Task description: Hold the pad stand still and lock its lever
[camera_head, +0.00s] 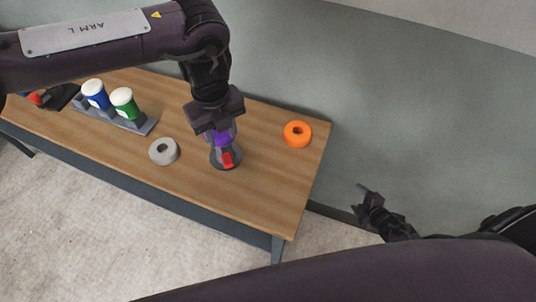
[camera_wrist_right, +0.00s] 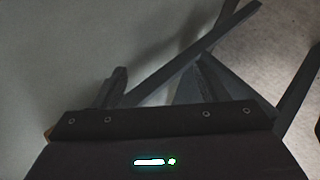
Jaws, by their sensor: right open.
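The pad stand (camera_head: 226,162) stands upright on the wooden table, with a dark round base, a purple upper part and a red lever (camera_head: 228,159) on its near side. My left gripper (camera_head: 221,131) points down over the stand from above, at its purple part. The gripper hides the top of the stand, and I cannot tell whether its fingers grip it. My right gripper (camera_head: 367,197) is away from the table, off its right end near the wall. In the right wrist view its fingers (camera_wrist_right: 160,78) are apart with nothing between them.
An orange ring (camera_head: 297,134) lies near the table's (camera_head: 262,190) right end, and a grey ring (camera_head: 164,151) lies left of the stand. A rack with a blue bottle (camera_head: 95,94) and a green bottle (camera_head: 124,103) is further left. A grey-green wall (camera_head: 420,110) runs behind.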

